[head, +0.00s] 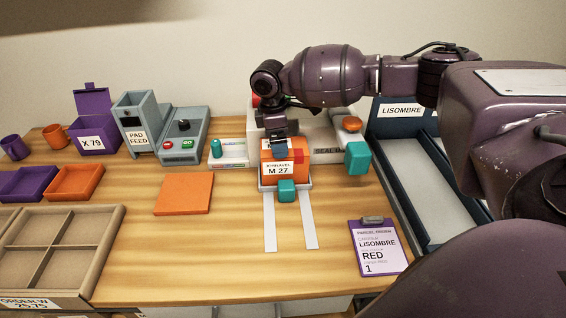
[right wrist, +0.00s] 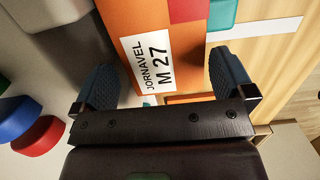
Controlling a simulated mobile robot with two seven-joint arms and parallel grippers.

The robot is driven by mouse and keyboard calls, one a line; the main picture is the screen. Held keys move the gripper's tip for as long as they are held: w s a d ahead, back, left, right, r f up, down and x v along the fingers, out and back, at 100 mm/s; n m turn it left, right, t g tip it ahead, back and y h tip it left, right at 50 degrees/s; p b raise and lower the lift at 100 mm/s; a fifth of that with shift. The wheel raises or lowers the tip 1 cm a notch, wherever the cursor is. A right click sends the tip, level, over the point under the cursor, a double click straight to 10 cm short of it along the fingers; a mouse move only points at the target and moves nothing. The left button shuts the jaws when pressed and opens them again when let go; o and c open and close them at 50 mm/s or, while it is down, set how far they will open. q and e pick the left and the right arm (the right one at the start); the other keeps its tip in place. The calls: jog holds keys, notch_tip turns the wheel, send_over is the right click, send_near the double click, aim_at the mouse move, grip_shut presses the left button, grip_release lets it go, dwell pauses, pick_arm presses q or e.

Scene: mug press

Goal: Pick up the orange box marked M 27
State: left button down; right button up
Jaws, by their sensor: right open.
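The orange box marked M 27 (head: 302,172) stands on a pale platform (head: 264,187) at the middle back of the table. Its white label also reads JORNAVEL, and the box (right wrist: 187,42) fills the middle of the right wrist view. My right gripper (head: 282,136) comes down over the box from above. In the right wrist view the right gripper (right wrist: 162,62) is open, with one dark blue finger on each side of the labelled part. Whether the fingers touch the box I cannot tell. My left gripper is not in view.
Teal blocks stand in front of the box (head: 287,191) and to its right (head: 357,158). Two pale rails (head: 270,230) run forward. A clipboard (head: 378,248) lies at the right, beside a LISOMBRE tray (head: 394,190). An orange pad (head: 184,193) lies left. The front middle is clear.

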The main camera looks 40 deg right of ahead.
aim_at(295, 166)
jog(key=f, duration=0.3)
jog(key=s+d+f+b, duration=0.1)
jog(key=f, duration=0.1)
jog(key=shift+f, duration=0.3)
jog(key=shift+c, duration=0.5)
jog(key=shift+r, duration=0.1)
jog(key=c, duration=0.7)
